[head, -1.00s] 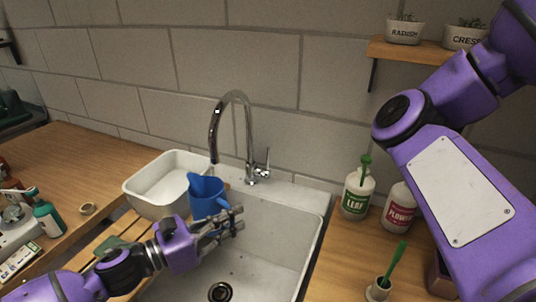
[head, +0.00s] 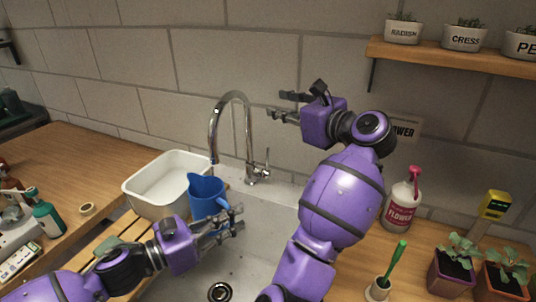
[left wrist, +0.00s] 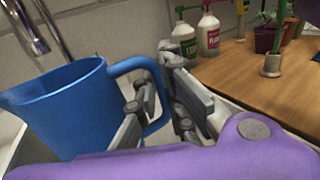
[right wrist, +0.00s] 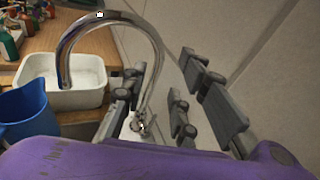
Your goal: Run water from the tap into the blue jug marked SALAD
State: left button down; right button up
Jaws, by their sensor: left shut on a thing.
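The blue jug (head: 204,194) is upright in the air over the sink, its mouth just under the tap's spout in the head view. No SALAD marking shows. My left gripper (head: 237,219) is shut on the jug's handle, seen closely in the left wrist view (left wrist: 150,66). The chrome tap (head: 233,97) arches over from the sink's back rim, with a lever (head: 264,166) on its right side. I see no water stream. My right gripper (head: 274,105) is open and empty, above the lever and right of the arch. Its fingers are apart in the right wrist view (right wrist: 160,92).
The sink (head: 258,232) lies below the jug. A white basin (head: 135,191) stands at its left. Right of the sink are a FLOWER bottle (head: 400,208), a pot with a green-handled tool (head: 378,289) and potted seedlings (head: 453,270). A shelf (head: 450,56) hangs above them.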

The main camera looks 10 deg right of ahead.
notch_tip(320, 180, down, 15)
jog(key=w+d+m+g+h, duration=0.1)
jog(key=d+m+g+h, duration=0.1)
jog(key=d+m+h, duration=0.1)
send_over(268, 170)
jog(key=f, duration=0.4)
jog(key=shift+w+f, duration=0.2)
jog(key=shift+f, duration=0.15)
jog(key=shift+c, duration=0.2)
grip_shut()
